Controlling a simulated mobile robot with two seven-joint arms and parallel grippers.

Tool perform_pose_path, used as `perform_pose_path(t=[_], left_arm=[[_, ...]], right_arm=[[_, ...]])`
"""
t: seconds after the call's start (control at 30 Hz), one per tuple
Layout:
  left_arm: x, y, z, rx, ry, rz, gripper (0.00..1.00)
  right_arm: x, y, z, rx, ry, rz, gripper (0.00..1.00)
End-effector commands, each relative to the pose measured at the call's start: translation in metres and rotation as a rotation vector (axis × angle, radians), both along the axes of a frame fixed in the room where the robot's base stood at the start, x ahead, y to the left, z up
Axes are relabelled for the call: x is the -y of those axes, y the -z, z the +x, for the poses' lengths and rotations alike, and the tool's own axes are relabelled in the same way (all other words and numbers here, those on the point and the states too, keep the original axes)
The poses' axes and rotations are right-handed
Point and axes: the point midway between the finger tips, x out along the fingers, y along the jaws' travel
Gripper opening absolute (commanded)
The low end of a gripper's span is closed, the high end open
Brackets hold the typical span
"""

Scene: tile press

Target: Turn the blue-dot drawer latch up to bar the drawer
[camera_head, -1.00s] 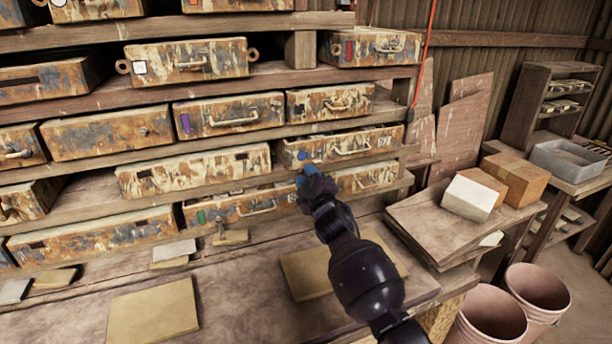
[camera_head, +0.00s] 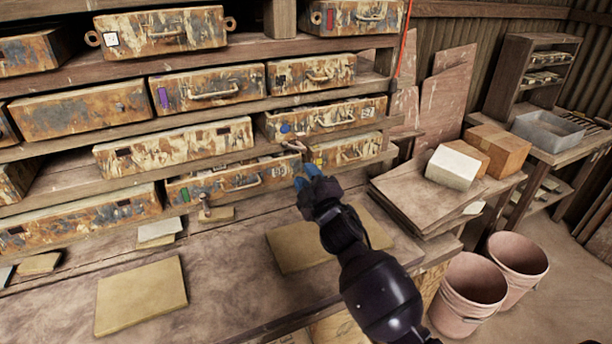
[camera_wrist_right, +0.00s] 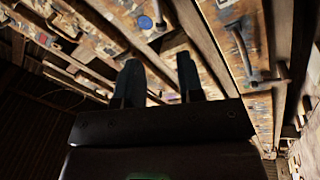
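The blue-dot drawer (camera_head: 335,117) is rusty and patchy, with a pale handle and a blue dot (camera_head: 285,128) at its left. A small latch (camera_head: 294,147) sits on the shelf edge just below the dot. It looks turned sideways rather than upright. My right gripper (camera_head: 306,174), with blue fingertips, is below and slightly right of the latch, apparently apart from it. In the right wrist view its two fingers (camera_wrist_right: 160,78) are spread with nothing between them, and the blue dot (camera_wrist_right: 145,22) shows beyond. My left gripper is out of view.
Other rusty drawers surround it, including a green-marked one (camera_head: 228,180) lower left with its own latch (camera_head: 205,205). The bench (camera_head: 225,270) below carries flat tiles (camera_head: 141,295). Boxes (camera_head: 452,167) and pink buckets (camera_head: 468,296) stand at the right.

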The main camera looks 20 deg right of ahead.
Motion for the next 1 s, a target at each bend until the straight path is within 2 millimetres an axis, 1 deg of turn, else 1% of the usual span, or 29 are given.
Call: perform_pose_path(t=[0.03, 0.07, 0.1, 0.17, 0.2, 0.27, 0.37, 0.43, 0.5, 0.73, 0.87, 1.0], left_arm=[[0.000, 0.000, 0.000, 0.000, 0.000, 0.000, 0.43], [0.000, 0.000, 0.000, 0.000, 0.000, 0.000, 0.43], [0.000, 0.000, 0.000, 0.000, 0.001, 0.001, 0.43], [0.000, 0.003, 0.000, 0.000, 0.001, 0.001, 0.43], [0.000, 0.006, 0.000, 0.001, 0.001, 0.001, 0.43], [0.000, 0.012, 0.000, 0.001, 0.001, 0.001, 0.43], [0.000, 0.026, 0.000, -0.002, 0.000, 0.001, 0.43], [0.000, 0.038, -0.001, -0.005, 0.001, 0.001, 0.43], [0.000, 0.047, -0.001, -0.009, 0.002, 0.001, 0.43], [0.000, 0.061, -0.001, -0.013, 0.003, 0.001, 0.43], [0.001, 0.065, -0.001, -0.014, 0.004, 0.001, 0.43], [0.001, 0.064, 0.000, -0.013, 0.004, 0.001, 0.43]], right_arm=[[0.000, 0.000, 0.000, 0.000, 0.000, 0.000, 0.35], [0.000, 0.000, 0.000, 0.000, 0.000, 0.000, 0.32], [0.000, 0.001, 0.000, 0.000, 0.000, 0.000, 0.26], [0.000, 0.004, 0.000, -0.001, 0.000, 0.000, 0.17], [0.000, 0.008, -0.001, -0.004, 0.001, 0.001, 0.10], [-0.001, 0.017, -0.002, -0.008, 0.001, 0.006, 0.01], [-0.004, 0.035, -0.006, -0.013, 0.006, 0.001, 0.00], [-0.008, 0.049, -0.010, -0.010, 0.025, -0.057, 0.00], [-0.010, 0.058, -0.014, 0.000, 0.062, -0.193, 0.00], [-0.016, 0.069, -0.021, 0.031, 0.191, -0.673, 0.00], [-0.018, 0.069, -0.025, 0.051, 0.278, -0.982, 0.00], [-0.020, 0.063, -0.027, 0.071, 0.376, -1.314, 0.00]])
